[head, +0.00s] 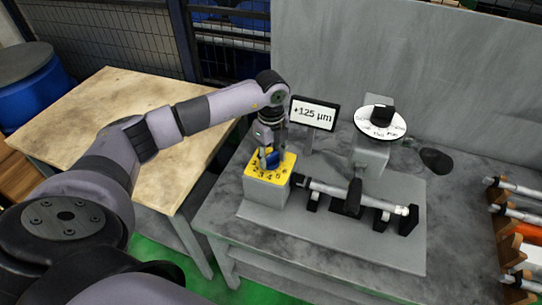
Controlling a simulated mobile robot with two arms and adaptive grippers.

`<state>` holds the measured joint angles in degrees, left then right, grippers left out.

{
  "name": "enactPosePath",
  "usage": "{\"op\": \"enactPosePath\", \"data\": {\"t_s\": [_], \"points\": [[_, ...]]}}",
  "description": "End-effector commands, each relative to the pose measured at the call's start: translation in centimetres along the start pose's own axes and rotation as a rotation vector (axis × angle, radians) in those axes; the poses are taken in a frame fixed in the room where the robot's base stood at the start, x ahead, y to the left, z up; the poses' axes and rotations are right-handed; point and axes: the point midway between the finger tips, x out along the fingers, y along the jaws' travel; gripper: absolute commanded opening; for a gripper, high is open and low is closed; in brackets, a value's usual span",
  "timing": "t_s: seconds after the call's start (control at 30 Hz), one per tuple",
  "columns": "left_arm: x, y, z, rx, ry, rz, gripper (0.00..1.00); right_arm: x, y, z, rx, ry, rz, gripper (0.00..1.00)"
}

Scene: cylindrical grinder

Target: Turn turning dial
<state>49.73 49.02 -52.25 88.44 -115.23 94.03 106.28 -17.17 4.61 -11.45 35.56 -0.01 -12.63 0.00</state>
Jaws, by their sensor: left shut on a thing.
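The turning dial is a blue knob (273,159) on a yellow numbered plate (262,167), on top of a grey box (267,188). My left gripper (269,156) points down from above and is shut on the blue knob, hiding part of it and some of the numbers. A white round scale with a black knob (382,113) stands further right on a grey block. A small display (314,113) behind the dial reads "+125 µm". My right gripper is not in view.
A cylindrical workpiece (340,190) lies across black supports on the grey plate, right of the dial. A rack with several rods (518,215) is at the right edge. A wooden table (105,105) stands left. A grey wall (430,60) closes the back.

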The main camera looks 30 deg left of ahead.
Motion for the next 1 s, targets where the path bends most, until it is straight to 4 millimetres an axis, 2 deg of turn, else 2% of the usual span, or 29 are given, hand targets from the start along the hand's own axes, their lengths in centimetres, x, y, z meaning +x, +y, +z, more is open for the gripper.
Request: {"op": "enactPosePath", "data": {"t_s": [0.4, 0.97, 1.0], "points": [[-0.15, -0.13, 0.02, -0.188, 0.0, -0.004, 0.13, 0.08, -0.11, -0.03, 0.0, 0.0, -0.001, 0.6], [-0.19, -0.18, 0.05, -0.213, -0.001, -0.006, 0.13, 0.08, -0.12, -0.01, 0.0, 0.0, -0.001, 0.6], [-0.19, -0.18, 0.05, -0.213, -0.001, -0.006, 0.43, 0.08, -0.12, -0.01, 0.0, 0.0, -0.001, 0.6]]}}
